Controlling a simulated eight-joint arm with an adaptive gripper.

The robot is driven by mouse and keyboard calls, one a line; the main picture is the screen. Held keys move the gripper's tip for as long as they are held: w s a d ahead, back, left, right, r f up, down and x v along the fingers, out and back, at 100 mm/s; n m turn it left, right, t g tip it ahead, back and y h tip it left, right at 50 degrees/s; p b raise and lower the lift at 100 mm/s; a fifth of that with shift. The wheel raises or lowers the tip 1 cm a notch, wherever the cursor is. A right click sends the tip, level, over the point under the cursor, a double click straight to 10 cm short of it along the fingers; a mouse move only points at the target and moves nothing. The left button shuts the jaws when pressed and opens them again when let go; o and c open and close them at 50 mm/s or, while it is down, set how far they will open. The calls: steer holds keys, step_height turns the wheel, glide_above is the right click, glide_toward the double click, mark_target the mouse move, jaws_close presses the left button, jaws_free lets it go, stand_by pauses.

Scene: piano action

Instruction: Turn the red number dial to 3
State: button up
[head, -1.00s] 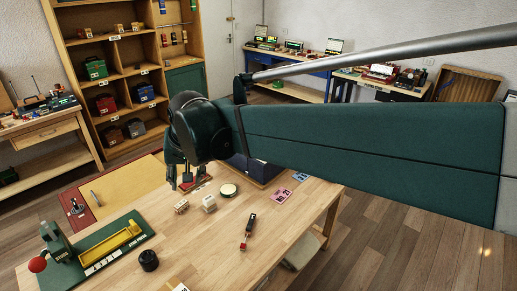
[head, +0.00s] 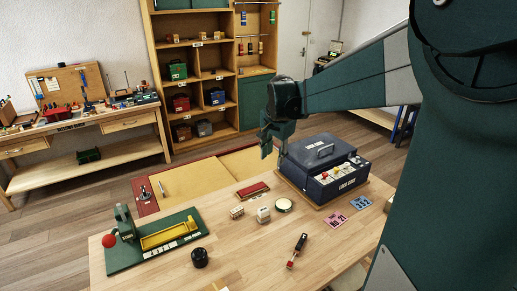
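A dark blue lock case (head: 318,152) with a top handle sits on a wooden board at the back right of the table in the head view. Its front holds a pale panel with small coloured knobs (head: 337,171), red and yellow among them. The knobs are too small for me to read any number or pointer. My gripper (head: 272,154) hangs in the air just left of the case, fingers pointing down. It looks open and empty, and is apart from the knobs.
Shelves stand behind.

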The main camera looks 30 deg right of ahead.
steer(key=w+d+f+m+g+p, duration=0.1)
steer(key=w+d+f+m, duration=0.2)
steer(key=d, duration=0.6)
steer(key=w+d+f+m+g+p, duration=0.1)
steer(key=w+d+f+m+p, duration=0.15)
steer(key=d, duration=0.75)
steer(key=m+g+y+p, duration=0.1)
steer(key=m, duration=0.6)
glide_toward(325, 173)
steer(key=shift+a+f+n, duration=0.15)
steer(key=shift+a+n, duration=0.1)
steer(key=shift+s+d+f, duration=0.15)
steer(key=shift+d+f, duration=0.15)
steer(key=shift+d, duration=0.1)
steer(key=shift+f+p, duration=0.6)
steer(key=shift+f, duration=3.25)
steer(key=c, duration=0.9)
